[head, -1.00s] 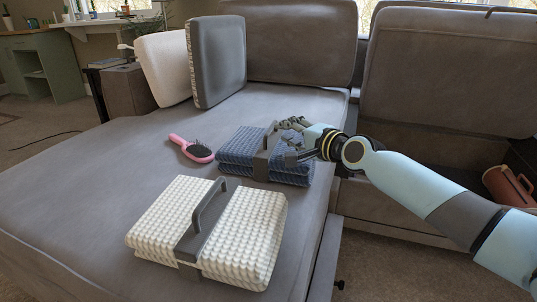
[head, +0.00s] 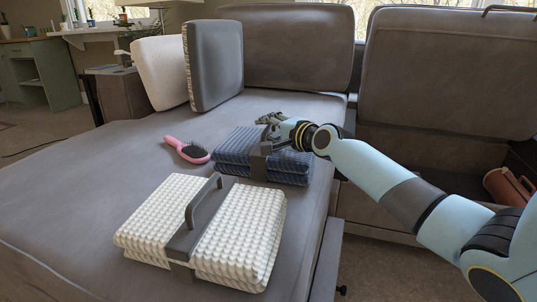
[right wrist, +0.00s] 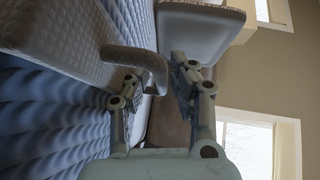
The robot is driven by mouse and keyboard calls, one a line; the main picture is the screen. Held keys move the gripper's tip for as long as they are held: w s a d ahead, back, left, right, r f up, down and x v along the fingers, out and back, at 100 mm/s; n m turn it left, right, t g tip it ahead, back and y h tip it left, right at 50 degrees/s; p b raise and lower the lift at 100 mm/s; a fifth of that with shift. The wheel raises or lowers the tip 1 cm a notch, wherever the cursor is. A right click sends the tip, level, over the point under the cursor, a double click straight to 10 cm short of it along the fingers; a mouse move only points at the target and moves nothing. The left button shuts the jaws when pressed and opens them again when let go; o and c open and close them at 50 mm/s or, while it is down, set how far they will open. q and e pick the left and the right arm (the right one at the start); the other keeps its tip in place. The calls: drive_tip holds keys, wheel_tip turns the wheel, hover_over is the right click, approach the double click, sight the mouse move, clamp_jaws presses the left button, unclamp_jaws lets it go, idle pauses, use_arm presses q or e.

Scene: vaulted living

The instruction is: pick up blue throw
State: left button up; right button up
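The blue throw (head: 232,150) lies folded on the grey couch seat, with a dark grey band and handle (head: 267,140) around its middle. My right gripper (head: 270,130) is over the throw at its handle, reaching in from the right. In the right wrist view the gripper (right wrist: 158,75) has its two fingers spread apart. The handle (right wrist: 125,58) reaches into the space between the fingertips, close to the left finger. Blue ribbed fabric (right wrist: 50,110) fills the left of that view. I cannot tell whether a finger touches the handle. My left gripper is out of view.
A cream throw (head: 150,215) with a similar grey handle lies nearer on the couch (head: 75,190). A pink hairbrush (head: 187,150) lies left of the blue throw. Two cushions (head: 214,65) stand behind. A reddish-brown object (head: 508,187) is at the far right.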

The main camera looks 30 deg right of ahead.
clamp_jaws()
drive_tip(key=shift+r, duration=0.15)
idle(0.5)
